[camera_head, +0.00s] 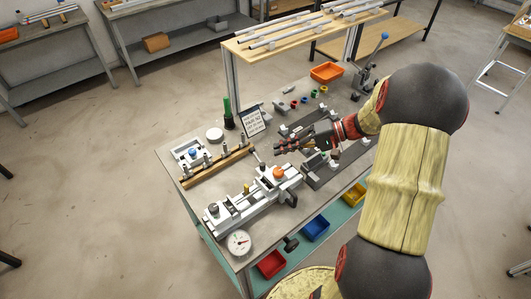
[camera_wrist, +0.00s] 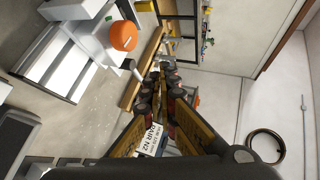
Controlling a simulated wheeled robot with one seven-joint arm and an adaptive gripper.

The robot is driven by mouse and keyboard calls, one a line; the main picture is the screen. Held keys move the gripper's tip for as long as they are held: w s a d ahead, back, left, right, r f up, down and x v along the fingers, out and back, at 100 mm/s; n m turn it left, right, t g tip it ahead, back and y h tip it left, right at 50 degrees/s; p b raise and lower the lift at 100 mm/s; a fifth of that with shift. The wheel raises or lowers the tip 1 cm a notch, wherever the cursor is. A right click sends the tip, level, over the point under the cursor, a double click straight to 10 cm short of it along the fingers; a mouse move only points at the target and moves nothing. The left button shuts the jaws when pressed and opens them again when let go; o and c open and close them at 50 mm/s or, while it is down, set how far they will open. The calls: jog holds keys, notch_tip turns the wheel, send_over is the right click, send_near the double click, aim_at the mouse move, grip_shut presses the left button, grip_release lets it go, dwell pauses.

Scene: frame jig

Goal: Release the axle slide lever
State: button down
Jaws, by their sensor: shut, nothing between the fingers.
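The frame jig (camera_head: 248,200) lies along the front left of the bench, with light grey blocks on a rail. An orange knob (camera_head: 279,173) tops its right block; the knob also shows at the upper left of the wrist view (camera_wrist: 123,35). A thin lever with a pale end (camera_head: 258,157) sticks up at that block's back side. I cannot tell for certain if it is the axle slide lever. My gripper (camera_head: 279,146) is shut and empty, above and behind the orange knob, apart from it. In the wrist view its fingertips (camera_wrist: 167,68) meet beyond the knob.
A wooden strip with upright pins (camera_head: 217,165) lies behind the jig. A round dial (camera_head: 238,243) is at the front corner. Dark fixtures (camera_head: 325,172) lie to the right.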

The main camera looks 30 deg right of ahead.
aim_at(257, 158)
jog(key=w+d+f+m+t, duration=0.2)
jog(key=d+f+t, duration=0.35)
jog(key=d, duration=0.45)
jog(key=shift+g+y, duration=0.25)
jog(key=shift+y, duration=0.05)
jog(key=b+x, duration=0.2)
jog(key=x, duration=0.8)
jog(key=shift+s+a+b, duration=0.1)
jog(key=shift+s+b, duration=0.15)
jog(key=shift+b, duration=0.05)
jog(key=a, duration=0.3)
jog(key=shift+s+f+b, duration=0.15)
jog(key=shift+f+b, duration=0.15)
jog(key=shift+b, duration=0.05)
jog(key=shift+a, duration=0.4)
jog(key=shift+a+f+n+g+y+b, duration=0.3)
jog(key=shift+a+n+g+y+b, duration=0.2)
jog(key=shift+a+n+g+b, duration=0.15)
jog(key=shift+r, duration=0.1)
